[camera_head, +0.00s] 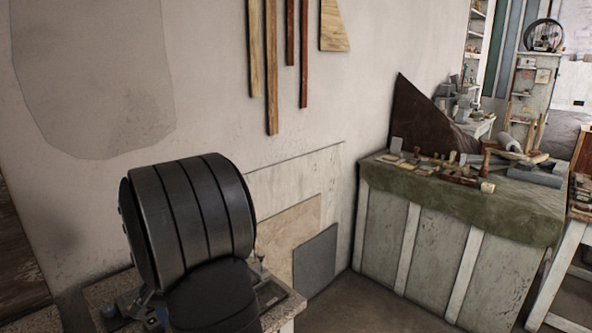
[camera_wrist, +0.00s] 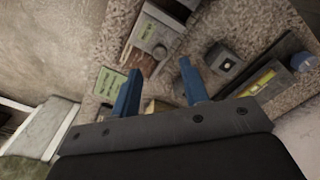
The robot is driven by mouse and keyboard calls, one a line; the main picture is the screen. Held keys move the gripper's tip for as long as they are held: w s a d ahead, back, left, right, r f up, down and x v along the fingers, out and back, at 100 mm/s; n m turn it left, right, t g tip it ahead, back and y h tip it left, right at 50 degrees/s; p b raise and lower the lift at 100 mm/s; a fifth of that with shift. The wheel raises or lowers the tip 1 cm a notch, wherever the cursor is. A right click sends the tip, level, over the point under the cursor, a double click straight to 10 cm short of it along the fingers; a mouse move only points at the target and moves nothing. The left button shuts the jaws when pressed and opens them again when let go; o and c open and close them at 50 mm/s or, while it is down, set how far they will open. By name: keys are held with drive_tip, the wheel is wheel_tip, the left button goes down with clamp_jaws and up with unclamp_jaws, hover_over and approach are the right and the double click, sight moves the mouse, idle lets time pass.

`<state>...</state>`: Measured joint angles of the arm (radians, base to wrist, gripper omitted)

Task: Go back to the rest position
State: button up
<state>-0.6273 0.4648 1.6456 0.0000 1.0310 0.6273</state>
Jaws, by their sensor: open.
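In the wrist view my gripper (camera_wrist: 160,84) shows two blue fingers standing well apart, with nothing held between them. It is over a speckled stone-like tabletop (camera_wrist: 108,50) with small things on it, and I cannot tell its height above them. A small dark box with a round top (camera_wrist: 222,62) is beyond the right finger.
The speckled tabletop's edge (camera_head: 293,302) shows low in the head view. A green-topped workbench (camera_head: 455,205) with tools stands at right. Boards (camera_head: 315,262) lean on the wall, and wooden strips (camera_head: 271,65) hang above. Bare floor (camera_head: 365,305) lies between table and workbench.

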wheel_tip(320, 180, up, 12)
wheel_tip(320, 180, down, 17)
drive_tip(key=shift+f, duration=0.2)
drive_tip(key=shift+s+a+r, duration=0.3)
drive_tip(key=shift+a+r, duration=0.15)
drive_tip(key=shift+r, duration=0.3)
wheel_tip(320, 180, up, 17)
drive_tip(key=s+d+f+n+g+h, duration=0.1)
drive_tip(key=s+d+f+n, duration=0.1)
drive_tip(key=f+n, duration=0.2)
drive_tip(key=s+d+f+n+g+h, duration=0.1)
drive_tip(key=s+f+n+g, duration=0.1)
drive_tip(key=f, duration=0.6)
drive_tip(key=s+d+f+n+g+h, duration=0.2)
drive_tip(key=s+f+n, duration=0.2)
drive_tip(key=f+n, duration=0.2)
drive_tip(key=shift+d, duration=0.3)
drive_tip(key=shift+d+f+g, duration=0.15)
drive_tip(key=shift+g, duration=0.15)
drive_tip(key=shift+o, duration=0.2)
drive_tip(key=shift+m, duration=0.3)
